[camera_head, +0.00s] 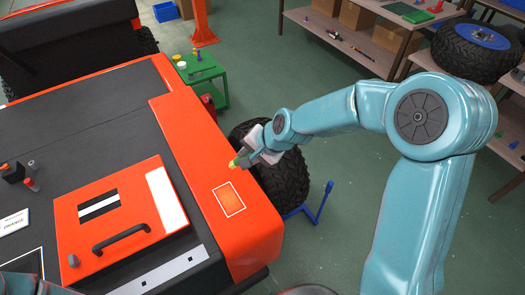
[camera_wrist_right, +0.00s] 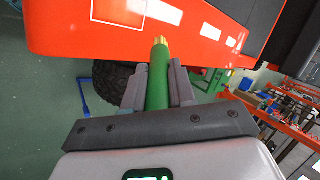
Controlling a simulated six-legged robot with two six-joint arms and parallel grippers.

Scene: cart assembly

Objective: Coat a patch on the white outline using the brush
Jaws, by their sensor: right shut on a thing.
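The white outline (camera_head: 243,208) is a rectangle on the orange-red fender of the cart, and the area inside it looks a lighter orange. It also shows at the top of the right wrist view (camera_wrist_right: 120,24). My right gripper (camera_head: 250,158) is shut on the brush (camera_wrist_right: 157,80), which has a green handle and a yellowish tip. In the head view the brush tip (camera_head: 233,163) is above and near the upper end of the outline; whether it touches the fender I cannot tell. My left gripper is not in view.
An orange panel (camera_head: 83,240) with a black handle lies on the dark cart top to the left. A black wheel (camera_head: 287,180) and a blue stand (camera_head: 318,205) are beside the fender. Shelves (camera_head: 350,48) line the back right.

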